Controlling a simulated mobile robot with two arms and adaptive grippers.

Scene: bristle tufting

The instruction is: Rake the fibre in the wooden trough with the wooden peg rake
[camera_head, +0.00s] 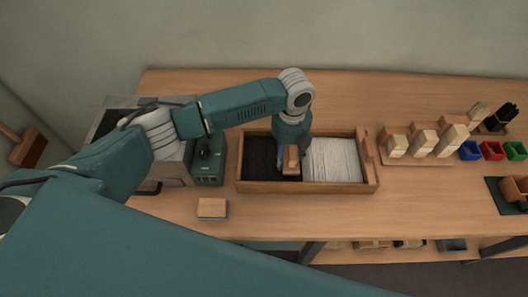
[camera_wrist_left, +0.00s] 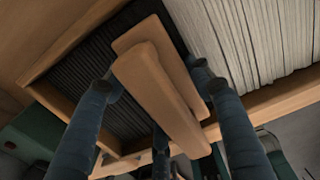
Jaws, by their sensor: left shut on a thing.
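The wooden trough (camera_head: 375,178) stands on the table. Its left compartment holds black fibre (camera_head: 258,155) and its right one white fibre (camera_head: 335,160); both also show in the left wrist view, black (camera_wrist_left: 65,80) and white (camera_wrist_left: 250,40). My left gripper (camera_head: 291,165) points down over the black fibre near the white. It is shut on a wooden piece (camera_head: 291,158), which looks like the peg rake, seen in the left wrist view as a block with a bar (camera_wrist_left: 160,90). Its pegs are hidden, so contact with the fibre cannot be told. My right gripper is out of view.
A green box (camera_head: 205,168) stands just left of the trough, and a small wood-topped block (camera_head: 212,208) lies in front. Wooden blocks (camera_head: 425,145) and coloured bins (camera_head: 492,150) stand right. The front table between block and dark mat (camera_head: 497,196) is clear.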

